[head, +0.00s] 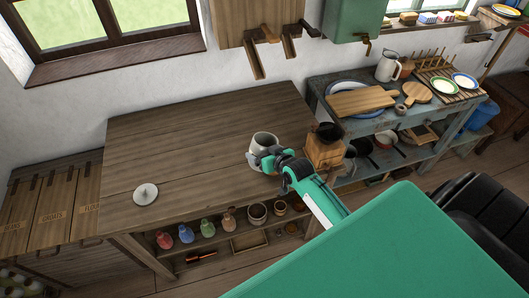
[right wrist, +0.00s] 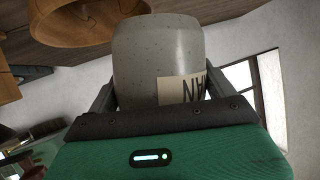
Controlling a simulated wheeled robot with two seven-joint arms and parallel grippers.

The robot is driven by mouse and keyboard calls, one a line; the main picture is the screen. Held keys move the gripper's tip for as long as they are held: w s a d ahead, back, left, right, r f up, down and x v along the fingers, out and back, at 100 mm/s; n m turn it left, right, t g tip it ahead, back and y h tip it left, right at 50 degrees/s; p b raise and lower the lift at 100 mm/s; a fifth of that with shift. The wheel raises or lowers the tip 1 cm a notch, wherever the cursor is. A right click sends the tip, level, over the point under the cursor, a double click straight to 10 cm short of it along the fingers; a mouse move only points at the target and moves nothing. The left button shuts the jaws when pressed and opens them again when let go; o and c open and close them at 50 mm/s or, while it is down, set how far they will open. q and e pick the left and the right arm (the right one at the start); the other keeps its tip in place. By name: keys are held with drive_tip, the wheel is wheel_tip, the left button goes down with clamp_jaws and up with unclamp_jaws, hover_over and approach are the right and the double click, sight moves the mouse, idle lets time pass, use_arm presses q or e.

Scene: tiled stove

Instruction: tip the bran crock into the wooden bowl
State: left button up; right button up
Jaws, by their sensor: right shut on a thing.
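The bran crock (head: 264,140) is a pale grey pot, looking about upright above the wooden table near its right front. My right gripper (head: 267,160) is shut on the crock. In the right wrist view the crock (right wrist: 158,55) fills the middle between the fingers, its partly hidden label upside down in the picture. I cannot tell whether its base touches the table. A round wooden bowl (right wrist: 85,22) shows at the upper left of the right wrist view, beside the crock and apart from it. I cannot make it out in the head view. My left gripper is not in view.
A round grey lid (head: 146,194) lies on the table's left. A wooden box with a dark top (head: 325,152) stands close right of the crock. The shelf below holds several coloured bottles (head: 207,228) and small pots. The middle of the wooden table (head: 190,150) is clear.

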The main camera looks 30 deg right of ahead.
drive_tip(key=shift+r+p, duration=0.35)
drive_tip(key=shift+p, duration=0.75)
drive_tip(key=shift+s+a+f+m+y, duration=0.1)
drive_tip(key=shift+a+m+y, duration=0.1)
drive_tip(key=shift+m+y, duration=0.25)
drive_tip(key=shift+a+m+y, duration=0.2)
drive_tip(key=shift+m+y, duration=0.05)
drive_tip(key=shift+m, duration=0.2)
drive_tip(key=shift+g, duration=0.3)
drive_tip(key=shift+a+f+m+y+b, duration=0.1)
drive_tip(key=shift+f+m+y+b, duration=0.2)
drive_tip(key=shift+m+y+b, duration=0.25)
drive_tip(key=shift+a, duration=0.1)
